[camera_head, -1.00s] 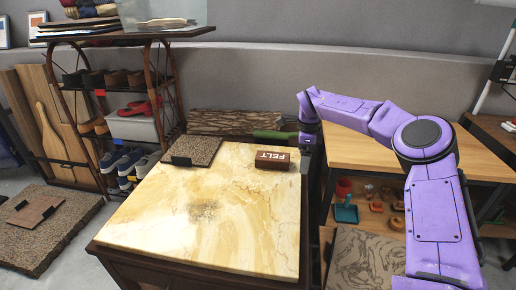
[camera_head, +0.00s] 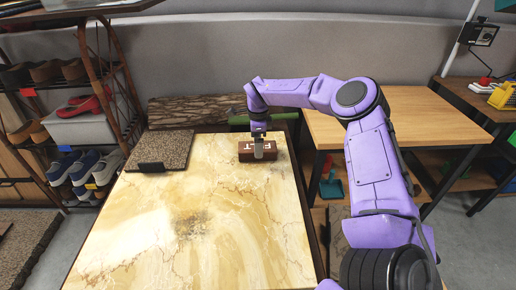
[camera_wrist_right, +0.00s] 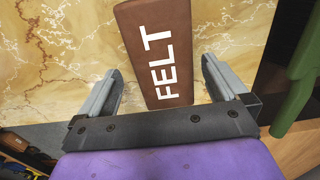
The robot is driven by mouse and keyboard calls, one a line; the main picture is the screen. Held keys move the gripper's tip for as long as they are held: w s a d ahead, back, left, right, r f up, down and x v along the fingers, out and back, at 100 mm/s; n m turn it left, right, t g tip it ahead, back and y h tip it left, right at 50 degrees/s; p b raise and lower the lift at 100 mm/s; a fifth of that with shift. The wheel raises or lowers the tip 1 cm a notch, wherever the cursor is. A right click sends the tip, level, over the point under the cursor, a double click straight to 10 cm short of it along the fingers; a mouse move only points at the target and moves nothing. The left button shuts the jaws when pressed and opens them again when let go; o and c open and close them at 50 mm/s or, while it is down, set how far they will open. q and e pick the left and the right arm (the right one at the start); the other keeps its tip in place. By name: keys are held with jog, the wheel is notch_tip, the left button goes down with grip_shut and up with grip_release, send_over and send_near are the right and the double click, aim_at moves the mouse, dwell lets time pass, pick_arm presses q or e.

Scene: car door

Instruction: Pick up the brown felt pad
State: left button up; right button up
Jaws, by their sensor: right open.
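The brown felt pad (camera_head: 246,156) is a small brown block with white lettering, lying on the yellow marble tabletop (camera_head: 220,245) near its far right edge. In the right wrist view the pad (camera_wrist_right: 150,22) reads FELT and reaches in between the two fingers. My right gripper (camera_head: 260,150) is over the pad and partly hides its lettering. In the right wrist view the right gripper (camera_wrist_right: 160,85) is open, with one finger on each side of the pad and gaps showing on both sides. My left gripper is not in view.
A dark textured mat with a black clip (camera_head: 160,152) lies on the table's far left. A green object (camera_head: 262,117) lies behind the table. A shoe rack (camera_head: 70,110) stands left, a wooden table (camera_head: 385,112) right. The marble's front and middle are clear.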

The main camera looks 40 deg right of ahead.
jog(key=f, duration=0.3)
jog(key=shift+w+f, duration=0.15)
jog(key=shift+w, duration=0.25)
jog(key=shift+s+d, duration=0.1)
jog(key=shift+s, duration=0.2)
jog(key=c, duration=1)
notch_tip(320, 180, up, 3)
jog(key=shift+w+r, duration=0.1)
jog(key=shift+w, duration=0.05)
jog(key=s+a+r, duration=0.6)
jog(key=s+r, duration=0.4)
jog(key=s, duration=0.2)
jog(key=shift+s, duration=0.4)
jog(key=shift+a, duration=0.1)
